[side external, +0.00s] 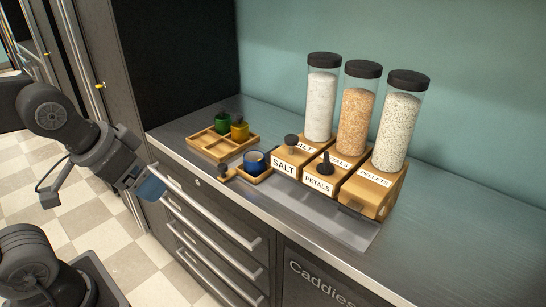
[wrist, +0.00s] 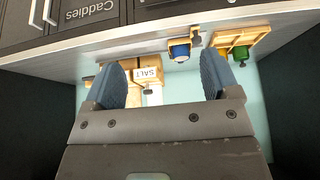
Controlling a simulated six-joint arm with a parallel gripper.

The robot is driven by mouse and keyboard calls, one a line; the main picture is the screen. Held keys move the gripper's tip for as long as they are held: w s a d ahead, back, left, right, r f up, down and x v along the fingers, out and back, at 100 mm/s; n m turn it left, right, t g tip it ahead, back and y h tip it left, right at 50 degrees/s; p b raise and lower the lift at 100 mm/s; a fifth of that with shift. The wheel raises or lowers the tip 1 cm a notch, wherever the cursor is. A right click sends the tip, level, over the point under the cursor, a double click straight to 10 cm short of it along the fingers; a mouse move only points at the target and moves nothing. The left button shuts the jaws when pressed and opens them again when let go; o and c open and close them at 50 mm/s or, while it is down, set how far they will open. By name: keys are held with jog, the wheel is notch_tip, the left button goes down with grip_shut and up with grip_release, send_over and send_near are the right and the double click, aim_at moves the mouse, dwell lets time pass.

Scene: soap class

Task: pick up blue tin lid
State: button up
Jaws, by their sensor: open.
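The blue tin (side external: 255,162) stands on a small wooden tray on the steel counter and looks open at the top. It also shows in the wrist view (wrist: 180,51), which is upside down. A small wooden piece with a dark knob (side external: 227,173) lies just left of the tin; I cannot tell for sure if it is the tin's lid. My gripper (side external: 151,188), with blue finger pads, hangs in front of the counter's edge, left of the tin and apart from it. In the wrist view my gripper (wrist: 160,82) is open, with nothing between its fingers.
A wooden compartment tray (side external: 206,148) holds a green tin (side external: 222,123) and a yellow tin (side external: 239,131). Wooden dispensers with tall jars (side external: 355,118) stand right of the blue tin. Drawer handles (side external: 213,216) project below the counter. The counter's right part is clear.

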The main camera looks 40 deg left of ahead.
jog(key=w+r+n, duration=0.1)
jog(key=w+r, duration=0.3)
jog(key=w, duration=0.7)
jog(key=n+g+y, duration=0.2)
jog(key=n, duration=0.2)
send_over(278, 146)
jog(key=s, duration=0.3)
jog(key=f, duration=1.4)
jog(key=shift+w+d, duration=0.2)
jog(key=shift+w, duration=0.05)
jog(key=shift+m, duration=0.3)
jog(key=shift+w+d+x, duration=0.1)
jog(key=shift+d+x, duration=0.05)
jog(key=shift+x, duration=0.8)
jog(key=shift+w+d+x, duration=0.1)
jog(key=shift+d+x, duration=0.05)
jog(key=shift+x, duration=0.8)
jog(key=shift+w+d+x, duration=0.1)
jog(key=shift+d+x, duration=0.1)
jog(key=shift+x, duration=0.75)
jog(key=c, duration=1)
jog(key=shift+r, duration=0.15)
